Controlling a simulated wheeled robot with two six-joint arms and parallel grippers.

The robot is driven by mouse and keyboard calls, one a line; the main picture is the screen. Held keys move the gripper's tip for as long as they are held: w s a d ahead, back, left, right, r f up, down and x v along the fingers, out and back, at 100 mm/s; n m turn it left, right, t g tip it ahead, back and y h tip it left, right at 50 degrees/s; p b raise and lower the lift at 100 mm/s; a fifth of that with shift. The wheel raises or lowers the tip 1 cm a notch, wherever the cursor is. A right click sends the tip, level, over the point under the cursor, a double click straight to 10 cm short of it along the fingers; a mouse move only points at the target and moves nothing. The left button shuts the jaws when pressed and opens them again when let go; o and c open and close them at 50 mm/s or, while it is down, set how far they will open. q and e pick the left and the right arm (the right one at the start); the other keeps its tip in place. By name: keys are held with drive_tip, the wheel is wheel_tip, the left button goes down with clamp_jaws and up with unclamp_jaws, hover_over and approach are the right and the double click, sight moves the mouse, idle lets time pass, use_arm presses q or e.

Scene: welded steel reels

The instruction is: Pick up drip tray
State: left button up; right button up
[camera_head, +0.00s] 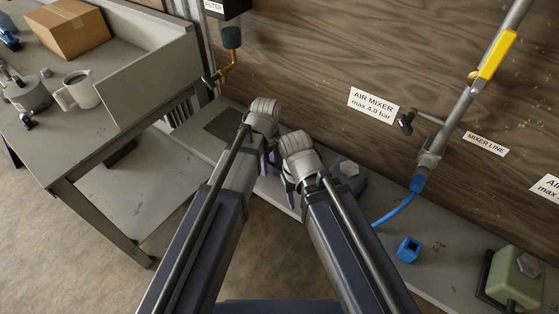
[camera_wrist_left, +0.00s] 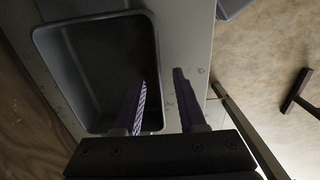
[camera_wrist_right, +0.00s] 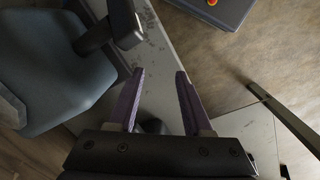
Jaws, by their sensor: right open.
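The drip tray (camera_wrist_left: 100,60) is a dark grey, shallow, rounded rectangular pan in the left wrist view. In the head view its dark inside (camera_head: 221,124) shows on the low grey shelf, below the filter. My left gripper (camera_head: 268,160) is at the tray's near end. Its fingers (camera_wrist_left: 162,100) are apart, one over the tray's inside and one outside the rim; no grip on the rim shows. My right gripper (camera_head: 290,184) is beside it, to the right, open and empty. Its fingers (camera_wrist_right: 158,100) hang over the shelf edge.
A blue-grey block with a hexagonal top (camera_head: 350,172) sits right of my right gripper. A workbench (camera_head: 100,140) with a box (camera_head: 72,30) and mug (camera_head: 78,90) stands left.

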use_arm(q)
drive_tip(key=shift+r, duration=0.1)
clamp_jaws()
idle(1.2)
